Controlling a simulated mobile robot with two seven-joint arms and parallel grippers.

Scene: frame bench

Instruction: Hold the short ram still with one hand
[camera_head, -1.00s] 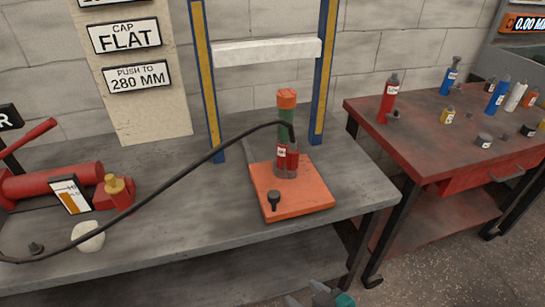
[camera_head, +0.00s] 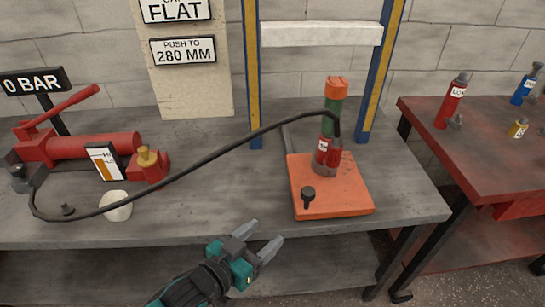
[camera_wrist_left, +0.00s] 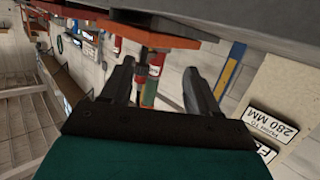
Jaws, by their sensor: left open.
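The short ram (camera_head: 322,152) is a red cylinder standing upright on an orange base plate (camera_head: 345,197). A green piece (camera_head: 329,116) and an orange cap (camera_head: 336,87) are stacked above it, and a black hose joins its side. My left gripper (camera_head: 268,231) is open and empty, in front of the bench edge and to the left of the plate, apart from the ram. In the left wrist view, which is upside down, the red ram (camera_wrist_left: 157,60) shows beyond and between the open fingers (camera_wrist_left: 160,68). My right gripper is in neither view.
A blue-and-yellow frame with a white crossbeam (camera_head: 320,34) stands behind the ram. The black hose (camera_head: 215,152) arches across the bench to a red hand pump (camera_head: 90,146). A black knob (camera_head: 308,192) stands on the plate. A red table (camera_head: 470,150) is at the right.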

